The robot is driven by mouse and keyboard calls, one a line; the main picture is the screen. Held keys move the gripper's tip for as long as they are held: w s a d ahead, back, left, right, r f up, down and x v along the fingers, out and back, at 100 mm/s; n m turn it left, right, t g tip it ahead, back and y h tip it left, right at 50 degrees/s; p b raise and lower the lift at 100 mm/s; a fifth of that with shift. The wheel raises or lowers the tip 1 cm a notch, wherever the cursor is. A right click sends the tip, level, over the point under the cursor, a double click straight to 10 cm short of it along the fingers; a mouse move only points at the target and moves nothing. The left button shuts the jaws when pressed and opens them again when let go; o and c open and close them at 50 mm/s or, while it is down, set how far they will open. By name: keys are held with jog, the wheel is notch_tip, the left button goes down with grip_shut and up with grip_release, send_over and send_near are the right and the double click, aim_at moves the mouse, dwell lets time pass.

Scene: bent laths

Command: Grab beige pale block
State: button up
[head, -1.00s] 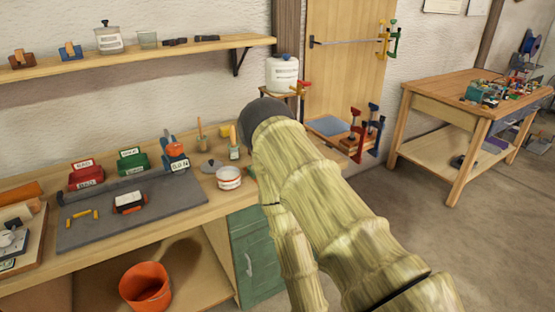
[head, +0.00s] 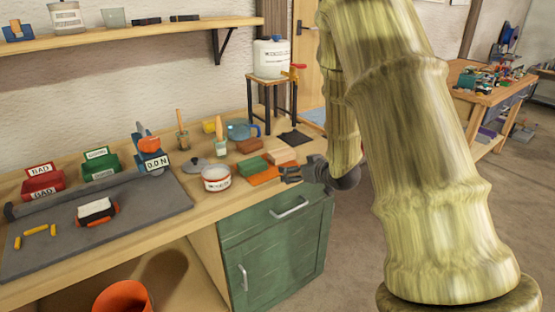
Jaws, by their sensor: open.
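A small group of blocks lies on the workbench near its right end. The palest of them is a tan block (head: 280,156), which looks like the beige one, though its shade is hard to judge. Next to it are a green block (head: 251,167), a brown block (head: 249,146) and a flat orange piece (head: 264,177). My gripper (head: 285,174) is open, just in front and to the right of the tan block, near the bench's edge. It looks empty; any contact with the blocks cannot be told.
A white-and-red tin (head: 216,178) and a jar with a brush (head: 220,145) stand left of the blocks. A blue clear jug (head: 240,131) and a dark flat piece (head: 295,137) lie behind. A stand (head: 272,90) bears a white container (head: 272,58). Green drawers (head: 275,235) sit below.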

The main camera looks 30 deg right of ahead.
aim_at(283, 153)
jog(key=r, duration=0.1)
jog(key=w+d+r, duration=0.1)
jog(key=shift+w+d+r+t, duration=0.3)
jog(key=shift+r, duration=0.1)
jog(key=shift+w+r, duration=0.15)
jog(key=shift+w, duration=0.15)
jog(key=shift+x, duration=5.2)
jog(key=shift+d+r, duration=0.1)
jog(key=shift+r, duration=0.1)
jog(key=c, duration=1)
